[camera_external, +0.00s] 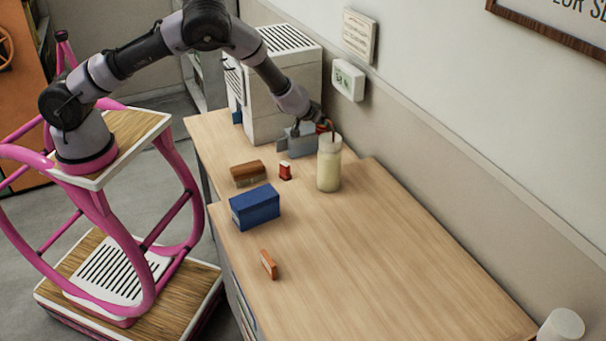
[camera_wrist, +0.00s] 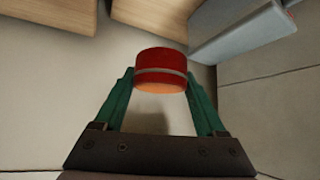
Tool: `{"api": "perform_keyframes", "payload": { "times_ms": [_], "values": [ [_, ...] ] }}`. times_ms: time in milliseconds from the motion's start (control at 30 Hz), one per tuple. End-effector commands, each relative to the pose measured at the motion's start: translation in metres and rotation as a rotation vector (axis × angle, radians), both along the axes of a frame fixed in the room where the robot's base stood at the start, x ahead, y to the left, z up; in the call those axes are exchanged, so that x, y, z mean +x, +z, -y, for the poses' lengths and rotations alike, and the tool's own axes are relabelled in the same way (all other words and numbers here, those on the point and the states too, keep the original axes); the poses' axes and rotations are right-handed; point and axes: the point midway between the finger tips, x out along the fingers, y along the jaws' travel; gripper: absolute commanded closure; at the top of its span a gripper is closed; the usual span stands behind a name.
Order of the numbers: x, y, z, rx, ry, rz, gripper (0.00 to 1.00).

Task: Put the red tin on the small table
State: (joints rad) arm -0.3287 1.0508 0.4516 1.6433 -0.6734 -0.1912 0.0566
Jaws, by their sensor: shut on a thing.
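The red tin (camera_wrist: 161,58), a short cylinder with a pale band and an orange-lit end face, sits between the green fingers of my gripper (camera_wrist: 160,82) in the wrist view. The fingers are shut on its sides. In the external view my gripper (camera_external: 326,124) is at the back of the desks near the wall, just behind and above a cream-filled jar. The tin cannot be made out there. Two wooden tops adjoin, a rear one (camera_external: 208,128) and a front one (camera_external: 380,250); I cannot tell which is the small table.
The tall jar (camera_external: 328,168) stands close to my gripper. A grey object (camera_external: 300,146), a brown box (camera_external: 247,172), a small red item (camera_external: 285,171), a blue box (camera_external: 256,206) and an orange block (camera_external: 268,264) are nearby. A white machine (camera_external: 284,85) stands behind. The front top's right side is clear.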

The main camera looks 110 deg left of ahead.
Motion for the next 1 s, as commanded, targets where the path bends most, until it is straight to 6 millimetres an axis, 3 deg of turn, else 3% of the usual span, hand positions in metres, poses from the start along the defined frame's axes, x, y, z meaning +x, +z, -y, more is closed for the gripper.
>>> {"api": "perform_keyframes", "payload": {
  "times_ms": [100, 433, 1000],
  "values": [
    [0.0, -0.031, 0.0, 0.0, 0.001, -0.001, 0.96],
    [0.0, -0.089, 0.0, 0.0, -0.001, -0.001, 0.96],
    [0.001, -0.146, 0.0, 0.003, -0.001, 0.002, 0.96]
  ]
}}
